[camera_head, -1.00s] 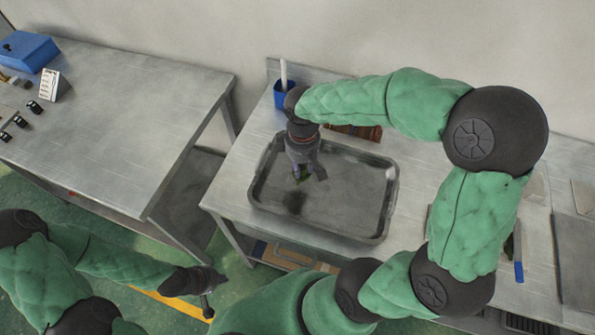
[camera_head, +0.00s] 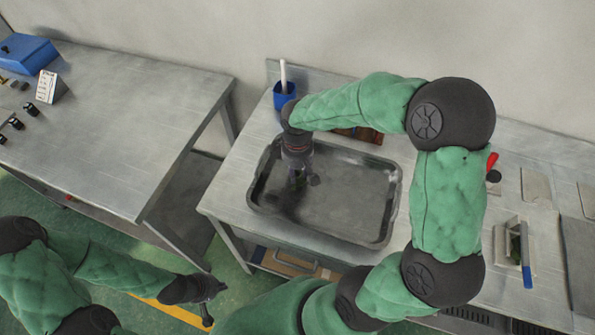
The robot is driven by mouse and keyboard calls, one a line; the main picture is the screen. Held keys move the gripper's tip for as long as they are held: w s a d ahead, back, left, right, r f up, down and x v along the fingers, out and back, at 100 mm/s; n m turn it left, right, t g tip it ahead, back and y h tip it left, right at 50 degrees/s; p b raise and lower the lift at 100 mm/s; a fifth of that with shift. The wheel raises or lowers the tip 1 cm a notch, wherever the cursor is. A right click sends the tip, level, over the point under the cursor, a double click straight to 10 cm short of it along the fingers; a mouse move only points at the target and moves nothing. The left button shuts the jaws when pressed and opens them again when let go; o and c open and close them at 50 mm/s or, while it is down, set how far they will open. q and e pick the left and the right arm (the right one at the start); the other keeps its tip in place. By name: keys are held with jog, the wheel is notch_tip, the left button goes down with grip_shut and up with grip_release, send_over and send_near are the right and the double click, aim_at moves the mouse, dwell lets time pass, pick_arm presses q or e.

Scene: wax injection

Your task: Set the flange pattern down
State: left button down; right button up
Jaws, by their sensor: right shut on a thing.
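My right gripper (camera_head: 303,182) points down into the left part of the grey tray (camera_head: 345,238) on the right-hand bench. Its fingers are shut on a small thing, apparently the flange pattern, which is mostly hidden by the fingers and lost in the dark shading. I cannot tell whether it touches the tray floor. A dark shadow lies just below the fingers. My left gripper (camera_head: 213,303) hangs low at the lower left, in front of the benches, with its fingers apart and nothing between them.
A blue cup (camera_head: 281,97) with a white stick stands behind the tray. A brown block (camera_head: 369,135) lies behind the tray, partly under my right arm. A small fixture with a blue handle (camera_head: 526,276) and a red-handled tool (camera_head: 492,160) are at right. The tray's right half is clear.

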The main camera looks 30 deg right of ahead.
aim_at(297, 174)
jog(key=shift+f, duration=0.15)
jog(key=o, duration=1)
jog(key=shift+c, duration=0.2)
notch_tip(297, 174, up, 12)
jog(key=p, duration=0.3)
jog(key=shift+r+p, duration=0.2)
jog(key=shift+p, duration=0.15)
